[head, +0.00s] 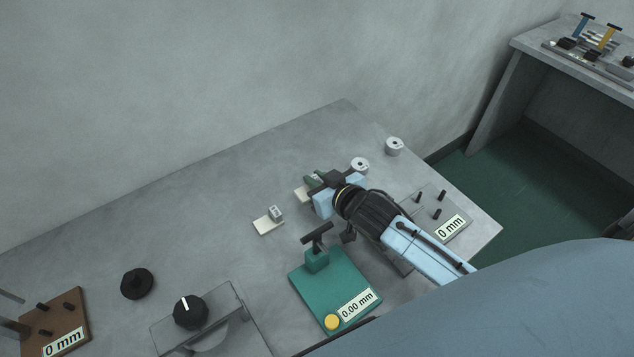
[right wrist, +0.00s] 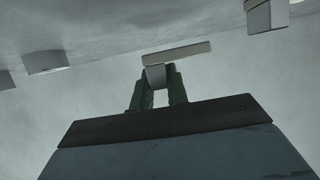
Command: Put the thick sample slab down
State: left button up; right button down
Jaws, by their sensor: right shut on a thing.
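My right gripper (head: 314,182) is shut on the small block-shaped grip of a pale slab (head: 301,195), the thick sample slab by the task's name. In the right wrist view, the green fingers (right wrist: 158,85) close on both sides of the grip, and the flat slab (right wrist: 185,53) spans beyond the fingertips. The gripper hides much of the slab in the head view. I cannot tell whether the slab touches the table. Another pale slab (head: 266,226) with a grey grip lies on the table to the left. My left gripper is not in view.
A green gauge (head: 315,284) reading 0.00 mm stands in front of the slabs. Two white cylinders (head: 360,165) (head: 394,146) stand behind right. A pegged grey plate (head: 430,205) is at right, a black knob (head: 137,283) at left. The table's back left (head: 190,200) is clear.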

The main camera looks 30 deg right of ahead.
jog(key=shift+f, duration=0.3)
jog(key=shift+f, duration=0.5)
jog(key=c, duration=1.4)
grip_release()
jog(key=shift+r, duration=0.1)
jog(key=shift+r, duration=0.3)
jog(key=p+v, duration=0.2)
jog(key=v, duration=1)
jog(key=shift+r, duration=0.1)
